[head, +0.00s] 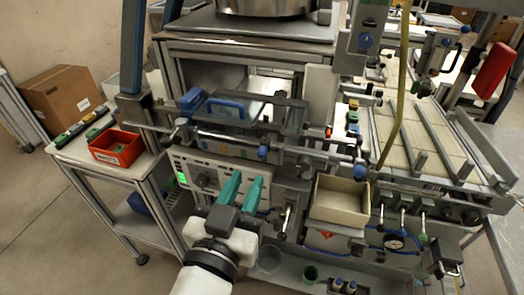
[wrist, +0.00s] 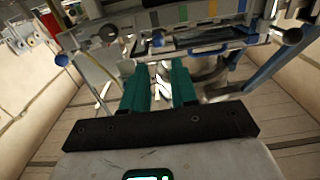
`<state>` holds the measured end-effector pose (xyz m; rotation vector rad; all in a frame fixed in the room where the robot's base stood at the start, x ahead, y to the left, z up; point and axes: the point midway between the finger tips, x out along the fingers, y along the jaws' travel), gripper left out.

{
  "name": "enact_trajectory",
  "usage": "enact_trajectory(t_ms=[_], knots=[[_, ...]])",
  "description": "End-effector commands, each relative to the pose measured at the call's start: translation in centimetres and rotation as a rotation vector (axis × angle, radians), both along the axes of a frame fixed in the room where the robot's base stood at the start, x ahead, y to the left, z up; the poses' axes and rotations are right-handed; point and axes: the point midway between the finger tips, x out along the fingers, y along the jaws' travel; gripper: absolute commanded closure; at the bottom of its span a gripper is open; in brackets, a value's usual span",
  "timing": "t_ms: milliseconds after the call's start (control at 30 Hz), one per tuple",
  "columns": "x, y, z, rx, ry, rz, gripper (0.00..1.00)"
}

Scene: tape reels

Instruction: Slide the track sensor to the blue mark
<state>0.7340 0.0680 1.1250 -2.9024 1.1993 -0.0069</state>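My gripper (head: 247,177) has two teal fingers, parted with a clear gap and nothing visible between them. In the head view it is in front of the machine's grey control panel (head: 207,166), near its right end. In the wrist view my gripper (wrist: 159,68) points at a metal rail (wrist: 235,17). I cannot tell for sure which part is the track sensor. In the head view my arm and gripper hide part of the machine's lower front.
A red bin (head: 116,148) stands on a side table at left. An open cream box (head: 340,201) is right of my gripper. Blue-handled parts (head: 225,105) and round knobs (head: 360,172) stick out from the machine. Bare floor (head: 60,235) lies at lower left.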

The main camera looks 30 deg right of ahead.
Motion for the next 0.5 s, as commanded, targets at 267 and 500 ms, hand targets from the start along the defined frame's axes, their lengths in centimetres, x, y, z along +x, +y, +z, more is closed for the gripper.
enact_trajectory(t_ms=[267, 500], knots=[[3.4, -3.7, 0.3, -0.001, 0.005, -0.006, 0.72], [5.9, -6.1, 0.1, 0.0, 0.006, -0.004, 0.72]])
